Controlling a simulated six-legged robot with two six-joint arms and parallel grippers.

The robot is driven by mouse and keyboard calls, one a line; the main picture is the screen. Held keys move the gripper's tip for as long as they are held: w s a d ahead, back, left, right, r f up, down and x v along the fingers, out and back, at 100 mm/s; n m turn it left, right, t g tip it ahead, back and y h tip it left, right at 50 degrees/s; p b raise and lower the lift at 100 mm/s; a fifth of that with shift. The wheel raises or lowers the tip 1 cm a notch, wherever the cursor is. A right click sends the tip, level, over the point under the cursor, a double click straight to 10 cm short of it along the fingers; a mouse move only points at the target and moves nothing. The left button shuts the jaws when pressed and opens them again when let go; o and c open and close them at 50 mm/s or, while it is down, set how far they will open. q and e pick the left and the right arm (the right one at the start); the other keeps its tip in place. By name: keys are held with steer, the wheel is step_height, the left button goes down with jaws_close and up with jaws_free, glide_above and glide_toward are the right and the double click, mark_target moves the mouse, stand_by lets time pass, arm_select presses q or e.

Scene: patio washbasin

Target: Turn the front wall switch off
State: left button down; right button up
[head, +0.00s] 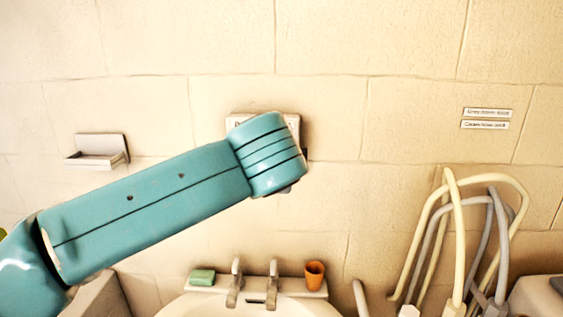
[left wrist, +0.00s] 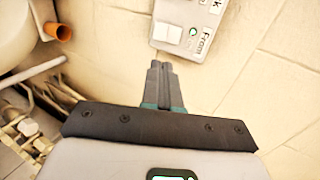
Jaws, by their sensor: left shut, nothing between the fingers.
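A pale switch plate (head: 236,121) is on the wall, mostly hidden behind my teal left arm in the head view. In the left wrist view the switch plate (left wrist: 182,14) is at the top, tilted and cut off by the frame edge. It carries the word "Front", a white rocker (left wrist: 166,32) and a small green light (left wrist: 193,32) beside it. My left gripper (left wrist: 161,66) is shut and empty, its tips just below the rocker in that view. Whether they touch the plate cannot be told. The fingers are hidden in the head view. My right gripper is not in view.
A washbasin (head: 205,305) with two taps stands below, with a green soap (head: 202,277) and an orange cup (head: 314,274) on its ledge. A soap dish (head: 98,152) is on the wall at left. Looped hoses (head: 455,230) stand at right. The wall between is clear.

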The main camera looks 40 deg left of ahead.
arm_select(q)
steer(key=p+x, duration=0.3)
steer(key=x, duration=1)
steer(key=shift+f, duration=0.1)
